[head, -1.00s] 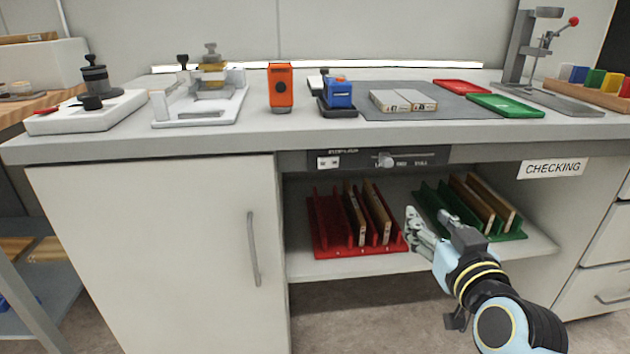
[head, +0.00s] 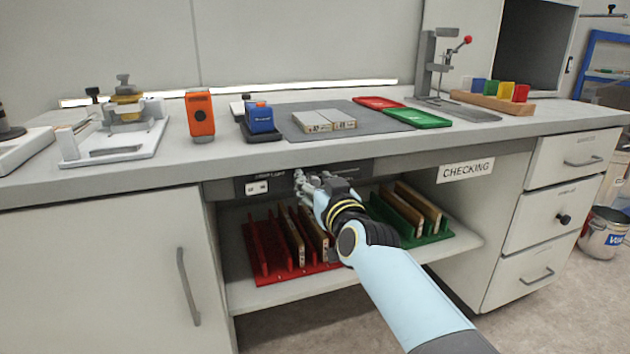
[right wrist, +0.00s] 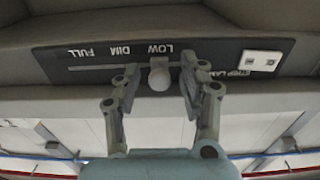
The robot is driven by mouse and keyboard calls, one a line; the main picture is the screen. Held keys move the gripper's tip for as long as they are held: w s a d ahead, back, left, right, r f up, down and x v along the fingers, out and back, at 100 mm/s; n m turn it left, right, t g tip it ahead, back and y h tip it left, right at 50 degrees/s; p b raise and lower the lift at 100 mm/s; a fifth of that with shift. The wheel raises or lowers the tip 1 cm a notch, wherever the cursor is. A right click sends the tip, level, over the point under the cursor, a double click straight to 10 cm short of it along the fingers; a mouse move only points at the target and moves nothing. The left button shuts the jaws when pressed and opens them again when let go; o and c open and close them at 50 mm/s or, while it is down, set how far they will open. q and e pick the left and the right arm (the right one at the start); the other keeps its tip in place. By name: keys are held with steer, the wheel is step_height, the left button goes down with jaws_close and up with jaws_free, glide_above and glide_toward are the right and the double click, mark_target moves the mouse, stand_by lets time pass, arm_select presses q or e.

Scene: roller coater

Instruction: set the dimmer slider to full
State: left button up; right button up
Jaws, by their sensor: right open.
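The dimmer slider's knob (right wrist: 159,76) is a pale round knob on a dark panel (right wrist: 90,62) under the bench top. In the right wrist view, where the picture is upside down, it sits by the LOW mark, with DIM and FULL further left along the slot. My right gripper (right wrist: 160,85) is open, with one finger on each side of the knob; I cannot tell whether either touches it. In the head view my right gripper (head: 312,181) is at the panel (head: 252,187) and hides the knob. My left gripper is not in view.
Below the panel, a shelf holds a red rack (head: 262,250) and a green rack (head: 437,236) with boards. The bench top (head: 300,152) above carries an orange device (head: 200,116), a blue device (head: 262,118) and trays. A cabinet door (head: 110,270) stands left.

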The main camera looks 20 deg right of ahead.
steer(key=shift+w, duration=0.1)
jaws_close()
stand_by(0.3)
